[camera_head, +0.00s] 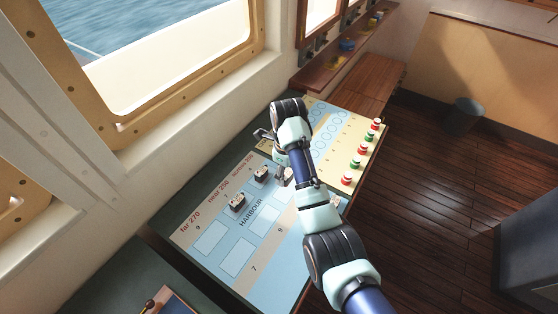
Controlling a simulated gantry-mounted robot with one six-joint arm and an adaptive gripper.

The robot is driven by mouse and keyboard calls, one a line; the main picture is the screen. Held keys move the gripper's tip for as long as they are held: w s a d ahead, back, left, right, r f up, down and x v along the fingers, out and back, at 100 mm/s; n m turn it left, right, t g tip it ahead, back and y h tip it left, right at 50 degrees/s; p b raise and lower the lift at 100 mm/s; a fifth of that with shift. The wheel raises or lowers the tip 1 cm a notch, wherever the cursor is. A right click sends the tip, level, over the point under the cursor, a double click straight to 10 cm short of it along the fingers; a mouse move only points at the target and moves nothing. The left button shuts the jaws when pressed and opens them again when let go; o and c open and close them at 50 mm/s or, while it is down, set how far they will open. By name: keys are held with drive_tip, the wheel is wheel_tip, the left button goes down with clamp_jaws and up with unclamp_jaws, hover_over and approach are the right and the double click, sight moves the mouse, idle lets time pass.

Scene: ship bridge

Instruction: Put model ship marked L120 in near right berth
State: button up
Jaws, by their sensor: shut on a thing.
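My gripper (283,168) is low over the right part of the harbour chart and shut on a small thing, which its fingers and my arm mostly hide. I cannot tell whether it is the model ship marked L120. Two small model ships sit upright on the chart: one (237,203) at the left and one (262,175) closer to my gripper. Their markings are too small to read. The light blue harbour chart (225,262) has pale rectangular berths, the word HARBOUR and beige strips. My arm covers part of its right side, including some berths.
A window wall (190,105) borders the table at the left. A shelf (335,50) with small items and a bench (371,82) stand behind.

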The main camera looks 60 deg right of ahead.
sight(286, 189)
drive_tip(key=shift+s+f, duration=0.1)
drive_tip(key=shift+f, duration=0.15)
drive_tip(key=f, duration=0.3)
drive_tip(key=shift+s+a+f+p, duration=0.1)
drive_tip(key=shift+a+f+p, duration=0.15)
drive_tip(key=shift+f+p, duration=0.1)
drive_tip(key=shift+f, duration=0.55)
drive_tip(key=o, duration=1)
drive_tip(key=shift+d+f, duration=0.1)
drive_tip(key=shift+f, duration=0.05)
